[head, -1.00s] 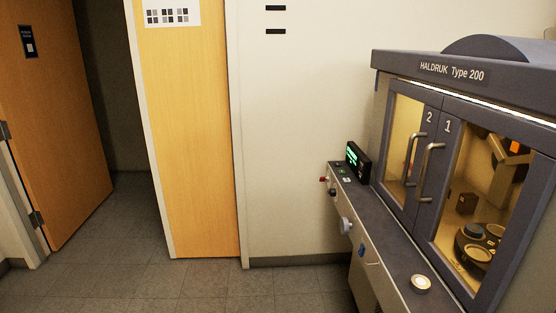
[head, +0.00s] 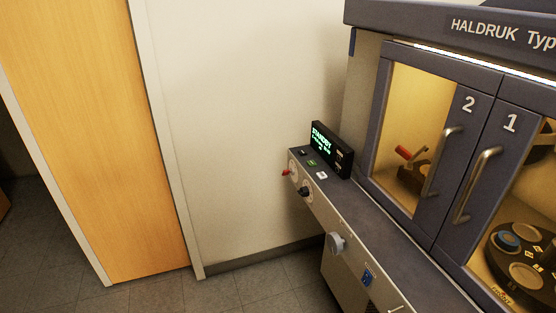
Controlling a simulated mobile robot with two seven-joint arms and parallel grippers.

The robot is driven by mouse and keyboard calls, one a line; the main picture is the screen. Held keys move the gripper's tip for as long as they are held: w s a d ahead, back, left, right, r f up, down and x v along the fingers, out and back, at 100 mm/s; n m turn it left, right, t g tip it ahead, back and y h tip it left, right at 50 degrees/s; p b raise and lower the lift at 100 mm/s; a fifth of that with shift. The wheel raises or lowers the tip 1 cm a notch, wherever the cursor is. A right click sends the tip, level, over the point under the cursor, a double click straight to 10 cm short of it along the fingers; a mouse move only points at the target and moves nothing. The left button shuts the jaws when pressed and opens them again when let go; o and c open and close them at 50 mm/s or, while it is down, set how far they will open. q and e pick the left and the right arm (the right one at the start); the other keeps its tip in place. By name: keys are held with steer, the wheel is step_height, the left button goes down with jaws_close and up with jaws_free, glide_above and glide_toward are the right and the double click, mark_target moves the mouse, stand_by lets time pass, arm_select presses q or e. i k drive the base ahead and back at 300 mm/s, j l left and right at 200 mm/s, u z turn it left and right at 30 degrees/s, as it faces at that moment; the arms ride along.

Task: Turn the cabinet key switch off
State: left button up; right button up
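The cabinet (head: 355,85) labelled HALDRUK stands on the right. Its front panel (head: 322,214) runs below the dark ledge. At the panel's far end are a small red-tipped control (head: 287,172) and a black knob (head: 304,191), each on a pale round plate. A larger grey round knob (head: 336,243) sits nearer on the same panel. Which of these is the key switch, and its position, is too small to tell. A display (head: 331,149) with green text reading STANDBY stands on the ledge. Neither of my grippers is in view.
Doors 2 (head: 416,135) and 1 (head: 492,190), with vertical bar handles, look shut. A round holder with discs (head: 526,262) shows behind door 1's glass. The ledge (head: 375,225) is mostly bare. The floor (head: 240,293) left of the cabinet is clear.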

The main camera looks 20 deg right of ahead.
mark_target(291, 170)
steer(key=i+j+z, duration=0.1)
steer(key=i+z, duration=0.4)
steer(key=i+j+z, duration=0.25)
steer(key=z, duration=0.25)
steer(key=i+j+z, duration=0.7)
steer(key=j+z, duration=0.3)
steer(key=i+j+z, duration=0.15)
steer(key=j+z, duration=0.3)
steer(key=j, duration=0.1)
